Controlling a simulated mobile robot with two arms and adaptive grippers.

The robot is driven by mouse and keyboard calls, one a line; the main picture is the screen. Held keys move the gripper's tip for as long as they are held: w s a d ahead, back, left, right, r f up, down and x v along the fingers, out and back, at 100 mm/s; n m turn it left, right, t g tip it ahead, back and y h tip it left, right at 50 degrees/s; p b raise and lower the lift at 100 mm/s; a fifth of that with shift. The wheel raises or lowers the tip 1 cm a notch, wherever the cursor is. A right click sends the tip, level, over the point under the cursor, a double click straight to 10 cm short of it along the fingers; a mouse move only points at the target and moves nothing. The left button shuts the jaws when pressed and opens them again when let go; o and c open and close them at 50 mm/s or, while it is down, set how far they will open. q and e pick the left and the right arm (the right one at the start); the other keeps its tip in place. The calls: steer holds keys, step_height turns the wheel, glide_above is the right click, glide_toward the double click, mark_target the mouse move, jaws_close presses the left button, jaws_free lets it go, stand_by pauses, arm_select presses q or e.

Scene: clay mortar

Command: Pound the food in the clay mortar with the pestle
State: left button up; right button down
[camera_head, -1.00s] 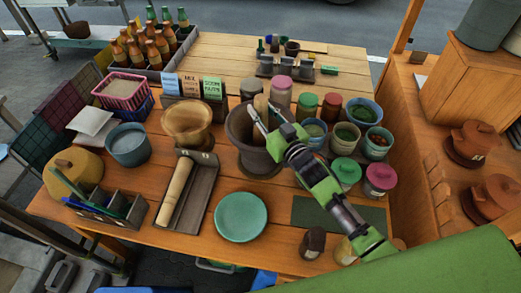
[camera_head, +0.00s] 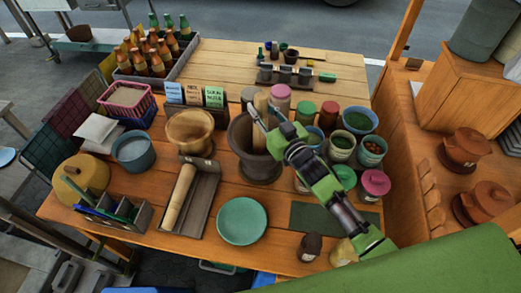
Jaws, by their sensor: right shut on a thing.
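The dark clay mortar (camera_head: 243,143) stands upright near the middle of the wooden table. My right gripper (camera_head: 262,115) is over its mouth, shut on a light wooden pestle (camera_head: 260,101). The pestle stands roughly upright, with its top above the fingers. Its lower end and the food are hidden by the gripper and the mortar's wall, so I cannot tell whether they touch. My left gripper is not in view.
A wooden mortar (camera_head: 190,130) stands left of the clay one. A second pestle (camera_head: 180,195) lies in a grey tray (camera_head: 205,196). A green plate (camera_head: 242,221) is in front. Several jars and bowls crowd the right, near a pink-lidded jar (camera_head: 374,184).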

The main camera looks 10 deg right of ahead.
mark_target(265, 104)
steer(key=shift+w, duration=0.1)
steer(key=shift+f, duration=0.2)
steer(key=shift+f+b, duration=2.05)
steer(key=shift+f, duration=0.5)
step_height(265, 104, up, 6)
steer(key=p, duration=0.5)
steer(key=shift+f, duration=0.15)
step_height(265, 104, up, 3)
steer(key=p, duration=0.3)
steer(key=shift+r, duration=4.35)
